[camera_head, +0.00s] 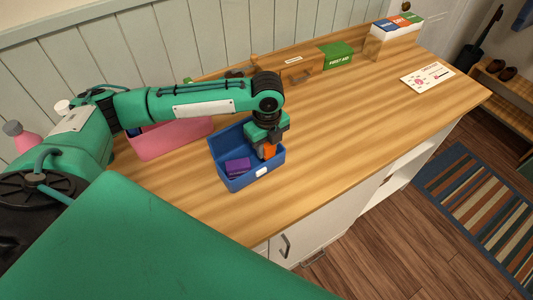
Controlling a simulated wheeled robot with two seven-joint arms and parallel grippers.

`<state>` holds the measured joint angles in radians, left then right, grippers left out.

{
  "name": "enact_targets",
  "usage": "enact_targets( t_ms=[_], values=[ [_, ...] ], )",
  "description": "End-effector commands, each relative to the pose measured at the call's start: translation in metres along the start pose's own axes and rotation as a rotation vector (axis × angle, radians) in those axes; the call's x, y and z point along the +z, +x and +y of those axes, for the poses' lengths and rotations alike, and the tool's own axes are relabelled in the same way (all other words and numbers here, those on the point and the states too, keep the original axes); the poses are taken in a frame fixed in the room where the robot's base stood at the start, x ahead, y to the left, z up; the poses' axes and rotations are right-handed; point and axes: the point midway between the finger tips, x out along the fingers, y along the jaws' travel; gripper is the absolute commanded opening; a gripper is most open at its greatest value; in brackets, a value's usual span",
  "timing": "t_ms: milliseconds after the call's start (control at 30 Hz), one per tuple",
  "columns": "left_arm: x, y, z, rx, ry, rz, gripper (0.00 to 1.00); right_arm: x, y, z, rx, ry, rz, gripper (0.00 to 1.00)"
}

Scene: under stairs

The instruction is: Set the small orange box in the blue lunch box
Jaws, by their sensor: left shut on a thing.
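The blue lunch box (217,148) stands open on the wooden counter, with a purple item (237,167) lying inside it. My left gripper (267,149) points down over the right part of the lunch box. It is shut on the small orange box (269,152), which is at the level of the lunch box's opening. I cannot tell whether the orange box touches the lunch box floor. My right gripper is not in the view.
A pink box (172,138) stands left of the lunch box, partly behind my left arm. A wooden case (300,72), a green first aid box (337,55) and a file holder (392,42) line the back. The counter right of the lunch box is clear up to a white card (427,77).

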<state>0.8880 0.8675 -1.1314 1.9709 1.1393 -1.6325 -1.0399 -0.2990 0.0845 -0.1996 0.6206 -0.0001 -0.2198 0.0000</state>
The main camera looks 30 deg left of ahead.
Motion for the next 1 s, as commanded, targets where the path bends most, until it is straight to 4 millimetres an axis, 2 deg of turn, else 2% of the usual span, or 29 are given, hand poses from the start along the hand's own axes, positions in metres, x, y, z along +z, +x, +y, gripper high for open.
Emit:
enact_targets(
  t_ms=[167,400,767,800,900,1000],
  values=[
    [0.000,0.013,0.001,0.003,-0.001,0.001,0.00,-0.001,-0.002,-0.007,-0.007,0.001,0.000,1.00],
    [0.000,0.045,0.001,0.002,-0.001,0.000,0.00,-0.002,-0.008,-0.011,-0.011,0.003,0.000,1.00],
    [0.000,0.049,0.000,0.000,-0.001,0.000,0.00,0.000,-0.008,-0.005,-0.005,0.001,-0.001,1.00],
    [0.000,0.049,0.000,0.000,-0.001,0.000,0.36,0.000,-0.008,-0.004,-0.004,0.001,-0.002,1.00],
    [0.000,0.049,0.000,0.000,-0.001,0.000,0.52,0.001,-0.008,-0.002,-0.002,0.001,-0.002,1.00],
    [0.000,0.049,0.000,0.000,-0.001,0.000,0.52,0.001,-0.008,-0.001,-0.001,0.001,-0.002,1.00]
  ],
)
